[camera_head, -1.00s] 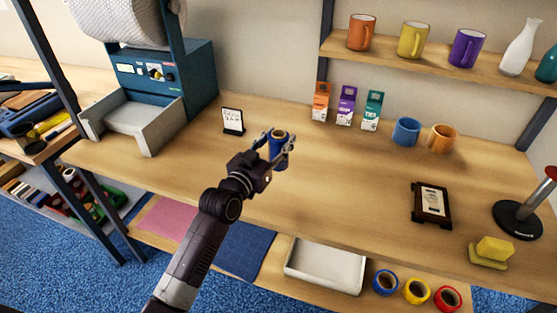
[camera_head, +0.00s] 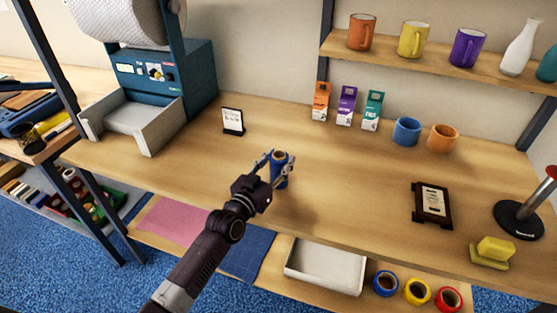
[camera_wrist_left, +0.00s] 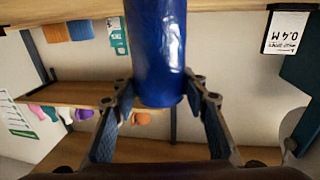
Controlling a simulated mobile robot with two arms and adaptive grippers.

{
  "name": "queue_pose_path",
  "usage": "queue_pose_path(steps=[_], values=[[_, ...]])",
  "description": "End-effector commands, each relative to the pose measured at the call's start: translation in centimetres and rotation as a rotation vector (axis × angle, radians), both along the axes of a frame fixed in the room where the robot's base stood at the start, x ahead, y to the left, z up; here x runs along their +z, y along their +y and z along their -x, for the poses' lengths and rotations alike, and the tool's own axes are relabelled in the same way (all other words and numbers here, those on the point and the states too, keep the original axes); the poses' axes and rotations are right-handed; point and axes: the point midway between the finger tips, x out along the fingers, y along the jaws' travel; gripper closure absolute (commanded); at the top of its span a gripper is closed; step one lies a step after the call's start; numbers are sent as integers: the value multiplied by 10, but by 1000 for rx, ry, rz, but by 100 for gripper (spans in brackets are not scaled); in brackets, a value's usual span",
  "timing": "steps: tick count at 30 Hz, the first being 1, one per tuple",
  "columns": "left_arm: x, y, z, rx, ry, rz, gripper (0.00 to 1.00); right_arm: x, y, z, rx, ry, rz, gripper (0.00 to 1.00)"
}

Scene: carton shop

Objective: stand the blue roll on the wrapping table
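The blue roll (camera_head: 281,172) is upright over the middle of the wooden table (camera_head: 345,185), between the fingers of my left gripper (camera_head: 276,161). In the left wrist view the blue roll (camera_wrist_left: 157,50) fills the upper centre, its lower part cut off by the frame's upper edge. The fingertips of the left gripper (camera_wrist_left: 158,80) are close against both sides of it, so the gripper looks shut on it. I cannot tell whether the roll's base touches the table. My right gripper is not in view.
A small sign (camera_head: 232,121) stands behind left of the roll. Cartons (camera_head: 345,106), a blue mug (camera_head: 406,131) and an orange mug (camera_head: 442,138) stand at the back. A dark framed plaque (camera_head: 432,203) lies to the right. The tabletop around the roll is clear.

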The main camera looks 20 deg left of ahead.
Motion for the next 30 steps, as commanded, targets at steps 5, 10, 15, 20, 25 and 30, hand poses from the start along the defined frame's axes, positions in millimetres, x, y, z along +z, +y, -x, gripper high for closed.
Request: queue_pose_path(steps=[5,10,15,20,25,30], values=[[0,0,0,0,1,0,43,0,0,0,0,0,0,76],[0,0,0,0,1,0,43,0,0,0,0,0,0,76],[5,0,1,0,1,1,43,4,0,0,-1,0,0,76],[0,4,21,0,4,-1,43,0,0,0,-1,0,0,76],[0,11,54,0,3,-1,43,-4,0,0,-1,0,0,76],[1,17,85,0,3,-1,43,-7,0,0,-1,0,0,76]])
